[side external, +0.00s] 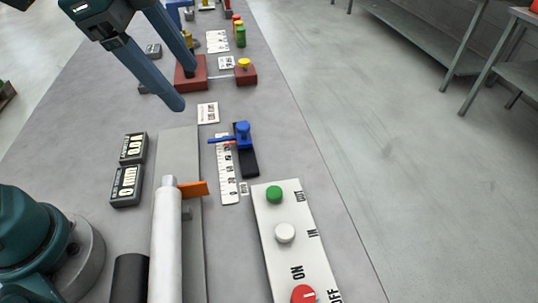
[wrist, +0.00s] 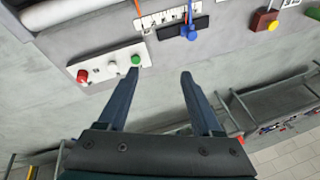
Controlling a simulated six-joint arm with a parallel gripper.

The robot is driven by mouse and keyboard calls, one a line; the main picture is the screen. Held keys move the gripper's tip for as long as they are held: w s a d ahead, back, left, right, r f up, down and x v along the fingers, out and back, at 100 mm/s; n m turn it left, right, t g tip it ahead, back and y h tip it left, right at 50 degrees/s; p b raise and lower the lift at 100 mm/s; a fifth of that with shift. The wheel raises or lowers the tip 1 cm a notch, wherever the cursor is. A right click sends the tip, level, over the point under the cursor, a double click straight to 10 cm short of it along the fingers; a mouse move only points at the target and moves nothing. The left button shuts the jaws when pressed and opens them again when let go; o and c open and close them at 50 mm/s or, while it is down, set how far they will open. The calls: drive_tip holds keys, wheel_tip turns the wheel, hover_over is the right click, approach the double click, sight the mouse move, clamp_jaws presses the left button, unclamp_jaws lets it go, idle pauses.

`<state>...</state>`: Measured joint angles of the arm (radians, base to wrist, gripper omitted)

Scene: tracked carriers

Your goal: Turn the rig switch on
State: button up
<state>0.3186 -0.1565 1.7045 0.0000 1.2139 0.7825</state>
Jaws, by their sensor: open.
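A white panel (side external: 280,225) lies at the table's right edge. At its near end is a red rotary knob (side external: 303,294), with the labels ON above it and OFF to its right. The frame cuts the knob off at the bottom, and I cannot tell which label its white mark points to. The knob also shows in the wrist view (wrist: 83,76), at the panel's left end. My gripper (side external: 184,88) is open and empty, high above the table and well away from the knob. In the wrist view its fingertips (wrist: 160,76) are apart, to the right of the panel.
The panel also carries a green button (side external: 274,194) and a white button (side external: 285,233). A blue slider (side external: 242,132) with a scale stands beyond it. A white cylinder (side external: 167,240) with an orange flag (side external: 193,189) and two displays (side external: 126,183) lie left. Red blocks stand farther back.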

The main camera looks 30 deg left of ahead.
drive_tip(key=w+d+f+m+g, duration=0.25)
drive_tip(key=d+m, duration=0.35)
drive_tip(key=d, duration=0.3)
drive_tip(key=m+g+y, duration=0.1)
drive_tip(key=m+g, duration=0.1)
drive_tip(key=m, duration=0.4)
hover_over(303, 296)
wheel_tip(303, 296, down, 12)
drive_tip(key=shift+w+f, duration=0.1)
drive_tip(key=shift+f, duration=2.5)
clamp_jaws()
